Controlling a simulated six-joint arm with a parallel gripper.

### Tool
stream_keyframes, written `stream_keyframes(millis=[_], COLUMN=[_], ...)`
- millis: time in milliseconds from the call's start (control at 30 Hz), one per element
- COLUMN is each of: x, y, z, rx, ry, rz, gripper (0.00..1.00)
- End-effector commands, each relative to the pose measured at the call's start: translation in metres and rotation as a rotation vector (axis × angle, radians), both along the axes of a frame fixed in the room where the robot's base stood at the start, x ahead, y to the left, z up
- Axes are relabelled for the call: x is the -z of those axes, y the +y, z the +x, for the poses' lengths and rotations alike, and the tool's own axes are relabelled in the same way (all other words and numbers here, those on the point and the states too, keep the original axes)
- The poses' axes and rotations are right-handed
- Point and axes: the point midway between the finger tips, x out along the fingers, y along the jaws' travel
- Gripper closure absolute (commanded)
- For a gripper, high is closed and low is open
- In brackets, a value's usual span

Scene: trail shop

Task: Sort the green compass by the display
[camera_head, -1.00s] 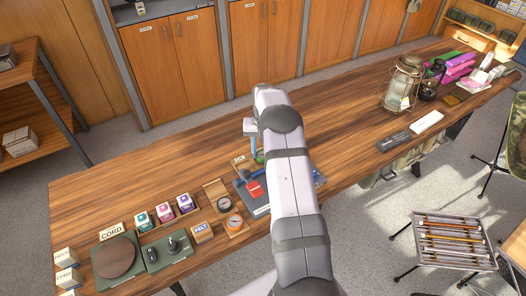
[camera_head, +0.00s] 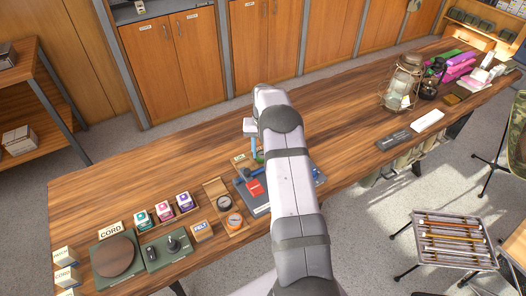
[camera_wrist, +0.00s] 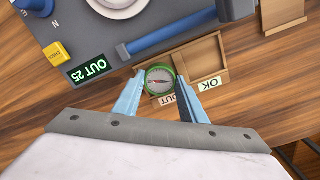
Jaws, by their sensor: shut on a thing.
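The green compass (camera_wrist: 160,80), with a pale dial, is held between the blue fingertips of my gripper (camera_wrist: 161,88) in the wrist view. My gripper is shut on it. The compass is over the left, OUT-labelled side of a two-part wooden tray (camera_wrist: 222,50); whether it touches the tray floor I cannot tell. The right side, labelled OK (camera_wrist: 210,84), looks empty. The OUT label (camera_wrist: 172,101) is partly hidden by a finger. The display (camera_wrist: 87,68) reads "OUT 25". In the head view my arm hides most of the tray, and the gripper (camera_head: 255,152) shows beside it.
A dark grey device with a blue bar (camera_wrist: 170,36) and a yellow button (camera_wrist: 56,52) adjoins the tray. In the head view, an orange-rimmed compass (camera_head: 235,220) sits in a wooden tray, with small boxes (camera_head: 163,211) to the left. Bare tabletop lies behind.

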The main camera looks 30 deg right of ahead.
Motion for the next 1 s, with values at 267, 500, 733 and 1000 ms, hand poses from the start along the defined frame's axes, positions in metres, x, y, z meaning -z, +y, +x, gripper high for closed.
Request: stream_keyframes(millis=[267, 500, 733, 1000], x=[0.0, 0.0, 0.0002, -0.0013], y=[-0.0001, -0.0001, -0.0001, -0.0004], z=[0.0002, 0.0002, -0.0001, -0.0005], rx=[0.0, 0.0, 0.0, 0.0], ry=[0.0, 0.0, 0.0, 0.001], rz=[0.0, 0.0, 0.0, 0.0], gripper=[0.88, 0.4, 0.22, 0.22])
